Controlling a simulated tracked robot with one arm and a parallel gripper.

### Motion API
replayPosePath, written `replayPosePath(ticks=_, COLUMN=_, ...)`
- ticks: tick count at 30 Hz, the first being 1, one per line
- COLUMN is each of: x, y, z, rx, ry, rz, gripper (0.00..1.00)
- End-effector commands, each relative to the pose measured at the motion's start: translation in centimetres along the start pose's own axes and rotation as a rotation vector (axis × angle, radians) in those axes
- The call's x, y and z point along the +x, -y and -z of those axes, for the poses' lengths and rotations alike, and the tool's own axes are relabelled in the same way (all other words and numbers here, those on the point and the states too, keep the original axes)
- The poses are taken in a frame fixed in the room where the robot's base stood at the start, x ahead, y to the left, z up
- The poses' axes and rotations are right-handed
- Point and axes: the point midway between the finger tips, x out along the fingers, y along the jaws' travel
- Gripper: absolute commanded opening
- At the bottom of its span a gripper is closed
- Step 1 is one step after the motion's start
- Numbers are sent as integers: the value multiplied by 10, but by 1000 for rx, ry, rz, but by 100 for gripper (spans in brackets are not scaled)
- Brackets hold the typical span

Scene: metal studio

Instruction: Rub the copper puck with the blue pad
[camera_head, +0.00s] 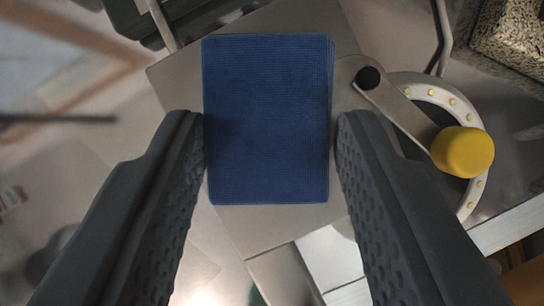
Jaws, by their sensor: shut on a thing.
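The blue pad (267,118) is a flat-topped dark blue rectangular block in the centre of the head camera view. My gripper (270,130) has one dark ridged finger on each side of the pad. It is shut on the pad, with the fingertips against its left and right sides. The pad covers part of a grey metal plate (180,75) below it; I cannot tell whether the two touch. I do not see the copper puck in this view.
To the right is a metal crank arm with a yellow knob (463,152) over a pale studded ring (440,92). A speckled stone-like block (510,40) is at the top right. A dark green object (140,20) is at the top left. The left side is blurred.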

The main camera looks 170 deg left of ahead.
Motion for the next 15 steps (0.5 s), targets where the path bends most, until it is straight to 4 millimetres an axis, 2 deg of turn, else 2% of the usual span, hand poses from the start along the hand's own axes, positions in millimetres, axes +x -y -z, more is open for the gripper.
replayPosePath(ticks=15, x=3, y=0, z=-2, rx=0, ry=0, rz=0, gripper=4)
